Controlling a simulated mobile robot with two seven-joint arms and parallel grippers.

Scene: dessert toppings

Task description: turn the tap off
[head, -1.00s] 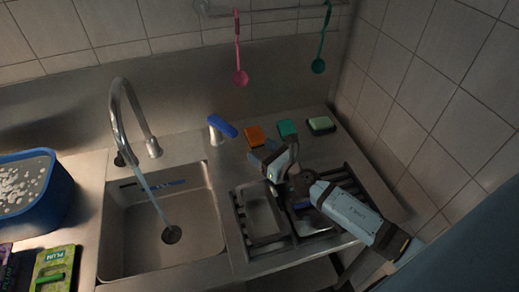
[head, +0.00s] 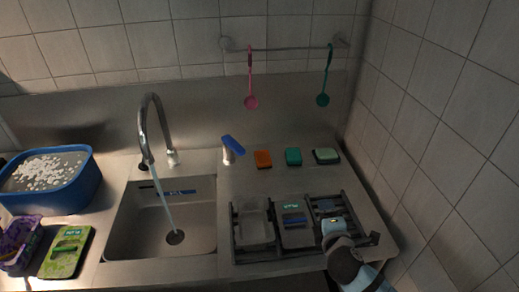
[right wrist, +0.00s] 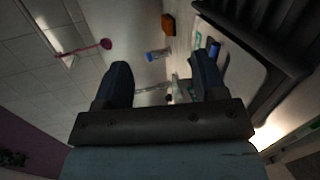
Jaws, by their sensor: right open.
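The curved metal tap (head: 148,125) stands behind the sink (head: 120,240). A stream of water (head: 168,210) runs from its spout into the basin. A pale fixture with a blue lever-like top (head: 233,146) stands on the counter right of the tap. My right gripper (head: 330,213) is low over the right part of the rack, apart from the tap and the blue-topped fixture. In the right wrist view its two fingers (right wrist: 163,80) are spread with nothing gripped between them. My left gripper is not in view.
The rack (head: 234,245) holds trays right of the sink. Orange (head: 263,159), teal (head: 293,156) and pale green (head: 327,156) blocks lie behind it. Pink (head: 251,101) and green (head: 323,99) utensils hang from a rail. A blue tub (head: 75,195) stands left. The tiled wall bounds the right.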

